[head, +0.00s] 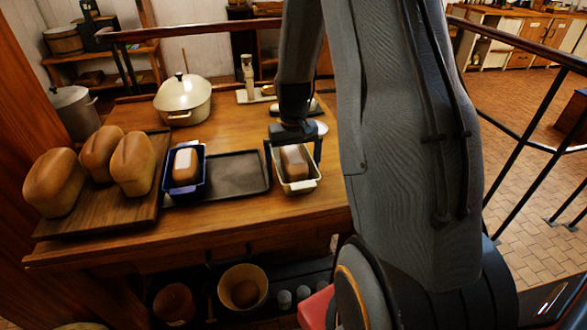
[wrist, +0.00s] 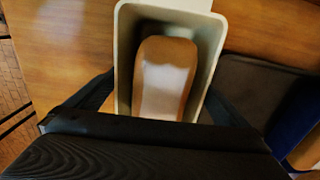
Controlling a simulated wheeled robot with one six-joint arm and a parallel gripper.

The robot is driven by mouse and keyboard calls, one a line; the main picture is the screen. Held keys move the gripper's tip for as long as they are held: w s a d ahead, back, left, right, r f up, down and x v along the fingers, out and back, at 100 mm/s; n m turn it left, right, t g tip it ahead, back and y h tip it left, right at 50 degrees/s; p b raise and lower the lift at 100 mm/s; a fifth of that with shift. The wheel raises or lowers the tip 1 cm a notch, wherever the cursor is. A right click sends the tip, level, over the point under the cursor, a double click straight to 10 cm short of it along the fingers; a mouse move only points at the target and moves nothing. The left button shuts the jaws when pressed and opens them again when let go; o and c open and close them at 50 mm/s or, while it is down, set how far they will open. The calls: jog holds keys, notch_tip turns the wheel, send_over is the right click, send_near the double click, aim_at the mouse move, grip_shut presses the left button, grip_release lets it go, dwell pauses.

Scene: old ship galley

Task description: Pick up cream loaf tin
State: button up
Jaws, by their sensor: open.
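The cream loaf tin (head: 301,186) stands upright on the wooden table near its front right part, with a brown loaf (head: 294,160) inside. In the wrist view the tin (wrist: 125,50) and the loaf (wrist: 165,75) fill the middle, seen from above. My gripper (head: 293,158) is over the tin, pointing down, its two fingers apart. One finger is on each side of the tin in the wrist view. I cannot tell whether the fingers touch its walls. The near end of the tin is hidden by my gripper in the wrist view.
A dark tray (head: 235,176) lies left of the tin, with a blue loaf tin (head: 185,188) at its left end. Several loaves stand on a wooden board (head: 100,221) further left. A lidded cream pot (head: 183,105) is behind. A dark rail (head: 200,30) runs behind the table.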

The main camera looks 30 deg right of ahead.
jog(key=shift+r, duration=0.1)
jog(key=c, duration=1.2)
